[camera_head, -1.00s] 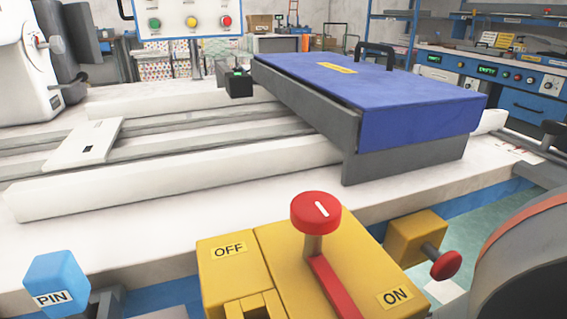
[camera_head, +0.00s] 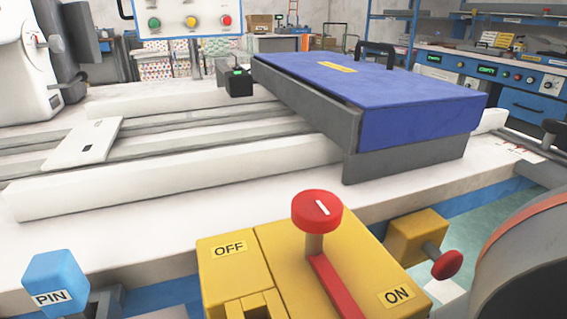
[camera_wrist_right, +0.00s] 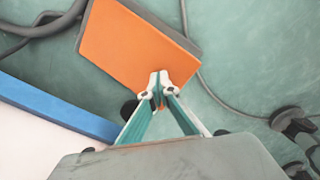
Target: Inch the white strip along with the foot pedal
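A long white strip (camera_head: 160,184) lies across the white table and runs under the blue cover (camera_head: 375,85); a short end of it shows to the right of the cover. The foot pedal, an orange plate (camera_wrist_right: 138,45) with a dark edge, is on the green floor in the right wrist view. My right gripper (camera_wrist_right: 160,84) has its fingertips together over the pedal's near edge, with nothing visible between them. Whether they touch the pedal is unclear. My left gripper is not in view.
A yellow switch box (camera_head: 230,262) with OFF and ON labels and a red lever (camera_head: 317,212) stands in front. A blue PIN block (camera_head: 57,282) is at left. A flat white slotted plate (camera_head: 85,146) lies across the rails. Dark cables (camera_wrist_right: 190,20) run near the pedal.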

